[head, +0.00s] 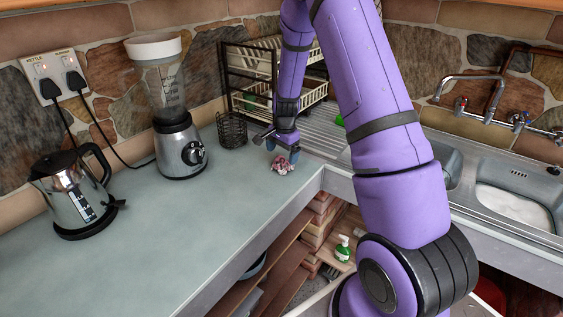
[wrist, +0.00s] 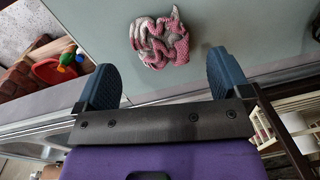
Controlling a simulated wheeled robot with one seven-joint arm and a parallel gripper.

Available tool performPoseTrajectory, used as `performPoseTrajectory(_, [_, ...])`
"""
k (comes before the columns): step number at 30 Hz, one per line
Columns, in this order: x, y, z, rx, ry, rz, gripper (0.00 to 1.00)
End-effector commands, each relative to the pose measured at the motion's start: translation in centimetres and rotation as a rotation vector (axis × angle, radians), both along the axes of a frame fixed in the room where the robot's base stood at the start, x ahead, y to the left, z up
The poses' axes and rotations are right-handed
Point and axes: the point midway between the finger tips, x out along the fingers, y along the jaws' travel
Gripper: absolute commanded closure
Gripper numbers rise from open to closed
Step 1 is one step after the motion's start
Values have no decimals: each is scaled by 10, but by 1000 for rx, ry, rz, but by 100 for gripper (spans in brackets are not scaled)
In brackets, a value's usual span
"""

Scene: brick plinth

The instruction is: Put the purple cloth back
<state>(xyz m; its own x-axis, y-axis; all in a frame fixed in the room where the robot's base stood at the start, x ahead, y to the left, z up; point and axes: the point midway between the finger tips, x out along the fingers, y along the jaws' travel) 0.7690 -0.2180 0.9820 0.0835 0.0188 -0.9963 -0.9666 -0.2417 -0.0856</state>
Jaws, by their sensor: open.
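A crumpled pink-and-white cloth (head: 283,165), the only cloth I see, lies on the grey worktop near its inner corner. In the wrist view the cloth (wrist: 160,42) is bunched up, with a pinkish pattern and pale folds. My gripper (head: 281,149) points down at the worktop close to the cloth. Its two blue fingers are wide apart, with nothing between them. In the wrist view the cloth lies beyond the fingertips, roughly centred between them. I cannot tell how high the fingertips are above the worktop.
A blender (head: 177,125), a kettle (head: 72,190) and a black mesh holder (head: 231,130) stand left of my gripper. A dish rack (head: 252,75) stands behind. The sink (head: 515,190) is at right. A green bottle (head: 343,248) stands below the worktop. The front-left worktop is clear.

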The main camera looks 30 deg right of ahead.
Motion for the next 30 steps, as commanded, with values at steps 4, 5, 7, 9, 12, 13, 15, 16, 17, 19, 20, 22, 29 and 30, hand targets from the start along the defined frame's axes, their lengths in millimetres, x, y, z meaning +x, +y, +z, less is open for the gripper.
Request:
performPoseTrajectory(4, [-2,0,31,0,-3,1,5])
performPoseTrajectory(5, [-2,0,36,-1,-3,1,5])
performPoseTrajectory(7, [-4,0,47,-1,-2,1,5])
performPoseTrajectory(9, [-4,0,55,-1,-1,1,5])
performPoseTrajectory(12, [-5,-1,64,0,0,1,5])
performPoseTrajectory(13, [-5,-1,66,0,-1,1,5])
performPoseTrajectory(15, [-6,0,71,0,-3,6,5])
performPoseTrajectory(16, [-7,1,75,0,-5,12,5])
performPoseTrajectory(17, [-8,3,79,1,-8,21,5])
performPoseTrajectory(19, [-13,9,94,1,-22,55,5])
performPoseTrajectory(20, [-16,13,103,1,-31,75,5])
performPoseTrajectory(22, [-24,23,127,-1,-52,134,5])
performPoseTrajectory(29, [-69,59,205,-23,-127,365,5])
performPoseTrajectory(30, [-79,66,216,-29,-137,405,5])
